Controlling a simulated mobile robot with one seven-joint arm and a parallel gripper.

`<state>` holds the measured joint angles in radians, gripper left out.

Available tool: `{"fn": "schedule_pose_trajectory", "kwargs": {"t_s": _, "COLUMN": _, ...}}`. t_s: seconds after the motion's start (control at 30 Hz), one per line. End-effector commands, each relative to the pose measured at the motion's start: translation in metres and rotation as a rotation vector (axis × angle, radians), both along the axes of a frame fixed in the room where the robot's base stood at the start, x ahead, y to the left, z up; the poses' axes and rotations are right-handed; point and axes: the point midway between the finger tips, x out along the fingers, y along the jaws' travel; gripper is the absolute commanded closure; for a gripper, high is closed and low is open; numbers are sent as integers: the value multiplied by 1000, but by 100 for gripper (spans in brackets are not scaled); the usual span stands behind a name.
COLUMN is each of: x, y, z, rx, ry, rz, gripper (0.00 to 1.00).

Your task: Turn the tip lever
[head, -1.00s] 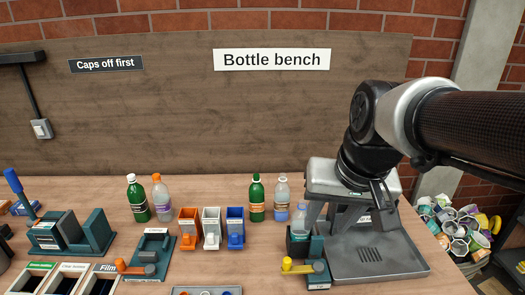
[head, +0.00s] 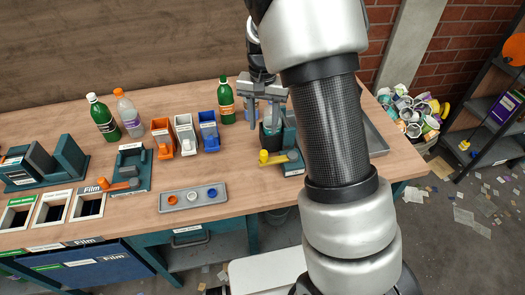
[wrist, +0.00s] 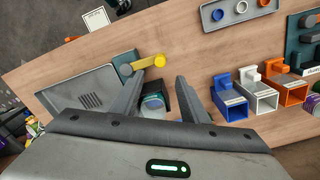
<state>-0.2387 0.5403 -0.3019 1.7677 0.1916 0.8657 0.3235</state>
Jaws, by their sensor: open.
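A lever with a yellow knob (head: 264,157) sits at the front of a small dark green stand (head: 291,160), left of my arm. In the wrist view the yellow lever (wrist: 143,64) lies just beyond my fingertips. A bottle (wrist: 153,104) stands in the stand's dark holder, between and below my fingers. A second lever, orange (head: 122,185), sits on another green stand (head: 133,165) to the left.
Orange, white and blue bins (head: 186,134) stand left of my gripper, with a green bottle (head: 226,100) behind. A grey cap tray (head: 193,199) lies near the front edge. A grey metal tray (wrist: 85,95) adjoins the holder.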

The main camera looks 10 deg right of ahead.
Motion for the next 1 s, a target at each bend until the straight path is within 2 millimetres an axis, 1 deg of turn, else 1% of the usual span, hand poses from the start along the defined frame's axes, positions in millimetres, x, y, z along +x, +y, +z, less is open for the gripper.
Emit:
{"fn": "schedule_pose_trajectory", "kwargs": {"t_s": 0.03, "x": -2, "y": 0, "z": -12, "rx": 0, "ry": 7, "rz": -1, "gripper": 60}}
{"fn": "schedule_pose_trajectory", "kwargs": {"t_s": 0.3, "x": -2, "y": -1, "z": -72, "rx": 0, "ry": 6, "rz": 0, "gripper": 60}}
{"fn": "schedule_pose_trajectory", "kwargs": {"t_s": 0.4, "x": -2, "y": -1, "z": -93, "rx": 0, "ry": 5, "rz": -1, "gripper": 60}}
{"fn": "schedule_pose_trajectory", "kwargs": {"t_s": 0.53, "x": -2, "y": -1, "z": -115, "rx": 0, "ry": 4, "rz": 1, "gripper": 60}}
{"fn": "schedule_pose_trajectory", "kwargs": {"t_s": 0.63, "x": -1, "y": -1, "z": -127, "rx": 0, "ry": 3, "rz": 1, "gripper": 60}}
{"fn": "schedule_pose_trajectory", "kwargs": {"t_s": 0.73, "x": -1, "y": -1, "z": -134, "rx": 0, "ry": 1, "rz": 1, "gripper": 60}}
{"fn": "schedule_pose_trajectory", "kwargs": {"t_s": 1.0, "x": -1, "y": -1, "z": -139, "rx": 0, "ry": 1, "rz": 1, "gripper": 60}}
